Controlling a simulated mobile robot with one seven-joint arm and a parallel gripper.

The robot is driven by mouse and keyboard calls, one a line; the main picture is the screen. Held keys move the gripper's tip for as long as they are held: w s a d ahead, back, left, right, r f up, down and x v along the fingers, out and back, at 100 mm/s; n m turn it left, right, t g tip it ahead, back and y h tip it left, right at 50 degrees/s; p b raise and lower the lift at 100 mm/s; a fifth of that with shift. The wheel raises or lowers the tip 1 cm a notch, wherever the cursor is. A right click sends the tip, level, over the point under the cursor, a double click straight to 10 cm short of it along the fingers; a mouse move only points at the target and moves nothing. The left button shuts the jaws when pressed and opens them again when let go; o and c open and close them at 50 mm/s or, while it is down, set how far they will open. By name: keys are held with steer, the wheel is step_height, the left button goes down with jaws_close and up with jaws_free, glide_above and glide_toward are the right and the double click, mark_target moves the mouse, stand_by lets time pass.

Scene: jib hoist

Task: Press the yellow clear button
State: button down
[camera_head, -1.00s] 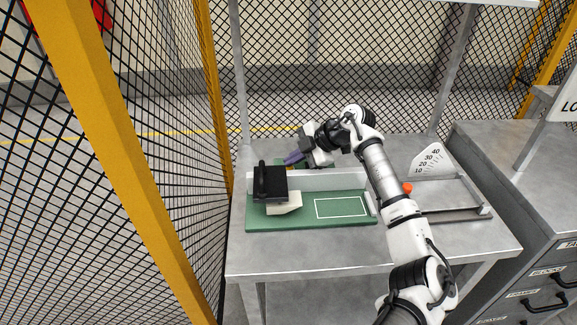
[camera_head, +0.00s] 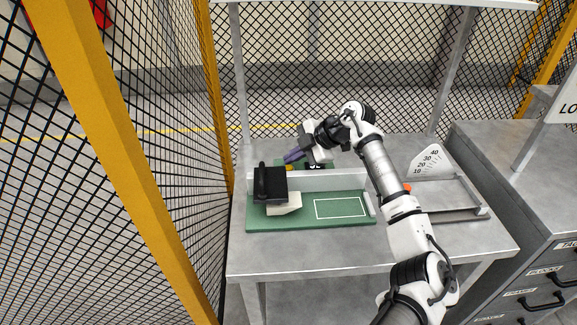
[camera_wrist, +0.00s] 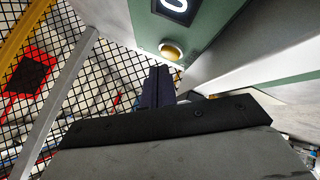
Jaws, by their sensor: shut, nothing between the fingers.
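The yellow clear button (camera_wrist: 171,51) is a round knob on a green panel (camera_wrist: 207,22) in the wrist view, just beyond my fingertips. In the head view a small yellow spot of it (camera_head: 289,167) shows behind the low grey wall. My gripper (camera_wrist: 158,72) is shut and empty, its dark fingers pointing toward the button. In the head view my gripper (camera_head: 288,159) is above and beside the button, behind the black-handled block. A gap seems to remain between fingertips and button; contact cannot be made out clearly.
A black block with a handle (camera_head: 270,183) sits on a pale piece on the green board (camera_head: 310,222). A low grey wall (camera_head: 330,181) stands behind it. A dark display showing 0 (camera_wrist: 176,8) is beside the button. Mesh fencing (camera_head: 330,60) is behind the table.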

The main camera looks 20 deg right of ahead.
steer(key=shift+r+p, duration=1.5)
steer(key=shift+r, duration=0.9)
steer(key=shift+f, duration=0.1)
